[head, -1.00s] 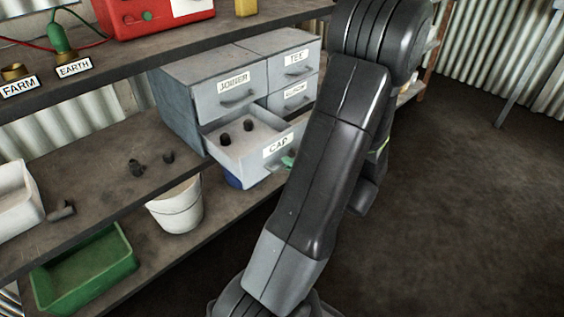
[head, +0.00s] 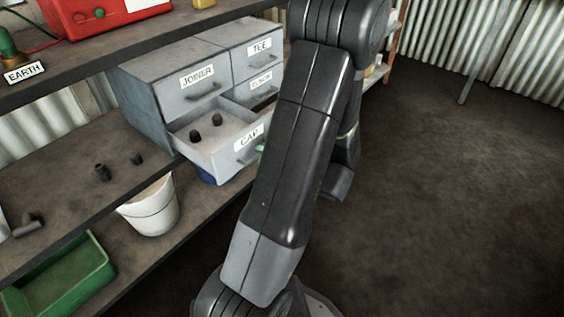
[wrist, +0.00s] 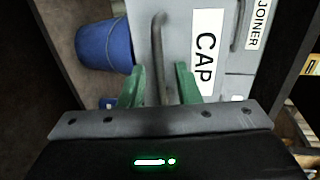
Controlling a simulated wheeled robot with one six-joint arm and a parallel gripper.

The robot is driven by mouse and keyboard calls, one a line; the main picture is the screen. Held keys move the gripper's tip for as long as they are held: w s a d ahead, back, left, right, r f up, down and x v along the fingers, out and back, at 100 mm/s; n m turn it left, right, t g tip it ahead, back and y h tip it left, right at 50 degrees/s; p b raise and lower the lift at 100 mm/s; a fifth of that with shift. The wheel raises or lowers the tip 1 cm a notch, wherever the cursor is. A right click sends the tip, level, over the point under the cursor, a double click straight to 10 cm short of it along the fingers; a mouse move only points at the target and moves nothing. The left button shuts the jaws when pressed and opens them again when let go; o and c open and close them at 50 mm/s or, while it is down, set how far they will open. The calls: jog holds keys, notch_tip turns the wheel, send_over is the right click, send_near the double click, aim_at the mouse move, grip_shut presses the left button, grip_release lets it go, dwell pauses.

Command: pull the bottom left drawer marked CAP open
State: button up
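The CAP drawer (head: 222,160) is the bottom left one of the grey cabinet and stands well out from it, with two small dark caps (head: 206,128) inside. Its front with the CAP label (wrist: 205,52) also shows in the wrist view. The drawer's bar handle (wrist: 160,50) runs between the two green fingers of my gripper (wrist: 161,84). The fingers are apart, with a visible gap on each side of the handle. In the head view only a bit of green fingertip (head: 260,148) shows at the handle; my arm hides the rest.
The JOINER drawer (head: 200,87) above and the TEE drawer (head: 262,50) are shut. A white bucket (head: 152,208), a blue bucket (wrist: 104,46) and a green tray (head: 62,282) stand below. Dark fittings (head: 102,172) lie on the shelf. The floor (head: 450,190) at right is clear.

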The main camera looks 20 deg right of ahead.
jog(key=p+v, duration=0.2)
jog(key=v, duration=1.1)
jog(key=b+x, duration=0.2)
jog(key=x, duration=1.1)
jog(key=shift+w+a, duration=0.2)
jog(key=shift+w, duration=0.05)
